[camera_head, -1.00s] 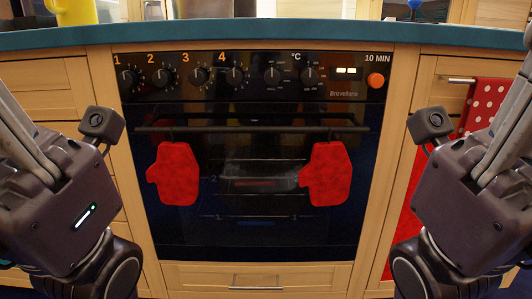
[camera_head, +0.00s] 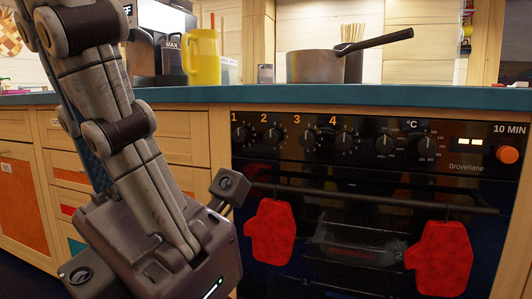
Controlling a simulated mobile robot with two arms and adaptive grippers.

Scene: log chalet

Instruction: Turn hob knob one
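Hob knob one (camera_head: 240,135) is the leftmost black knob on the dark oven panel, under an orange "1". Knobs two (camera_head: 271,135), three (camera_head: 306,140) and four (camera_head: 344,141) sit in a row to its right. My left arm comes in from the left, and its wrist housing is at lower middle-left, below and left of knob one and apart from it. The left gripper's fingers are out of the frame, below the wrist. My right gripper does not show.
Two red oven mitts (camera_head: 270,232) and (camera_head: 442,258) hang from the oven handle (camera_head: 375,197) below the knobs. A saucepan (camera_head: 315,66) and a yellow jug (camera_head: 203,57) stand on the teal worktop (camera_head: 400,97). The space before the panel is clear.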

